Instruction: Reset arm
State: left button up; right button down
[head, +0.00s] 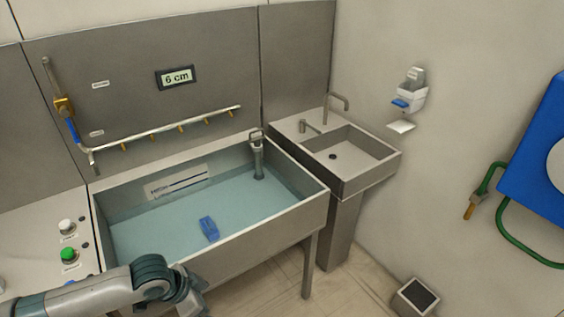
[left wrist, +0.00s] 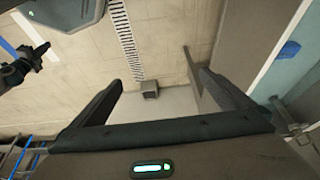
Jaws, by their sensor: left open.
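My left arm (head: 110,285) comes in at the bottom left of the head view, in front of the basin. Its gripper end is low in the picture and partly cut off. In the left wrist view my left gripper (left wrist: 159,80) has its two dark fingers spread wide, with nothing between them. Beyond the fingers I see floor. My right gripper does not show clearly in either view.
A water-filled steel basin (head: 270,226) holds a blue block (head: 209,229). A small sink (head: 365,175) stands to its right. A panel with green (head: 68,255) and white (head: 66,226) buttons lies left. A small floor bin (head: 414,297) stands right. A floor drain grate (left wrist: 127,40) shows below.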

pick_arm(q)
jog(key=w+a+f+n+t+b, duration=0.15)
jog(key=w+f, duration=0.25)
jog(key=f, duration=0.6)
jog(key=w+a+f+n+t+b, duration=0.1)
jog(key=w+f+n+b, duration=0.25)
jog(key=f, duration=0.55)
jog(key=s+a+f+n+y+b, duration=0.15)
jog(key=s+f, duration=0.25)
jog(key=f, duration=0.4)
jog(key=s+a+f, duration=0.3)
jog(key=s+f, duration=0.1)
jog(key=f, duration=0.4)
jog(key=s+a+f+n+y+b, duration=0.15)
jog(key=s+f, duration=0.25)
jog(key=f, duration=0.4)
jog(key=s+f+g+b, duration=0.1)
jog(key=s+f, duration=0.4)
jog(key=s, duration=0.7)
jog(key=s+f+g+b, duration=0.1)
jog(key=s+f, duration=0.5)
jog(key=s, duration=0.7)
jog(key=s+f+g+b, duration=0.1)
jog(key=s+f, duration=0.5)
jog(key=s, duration=0.6)
jog(key=shift+s+d+f+n+g+y, duration=0.2)
jog(key=shift+d+n+g+y, duration=0.1)
jog(key=shift+d+g+y, duration=0.25)
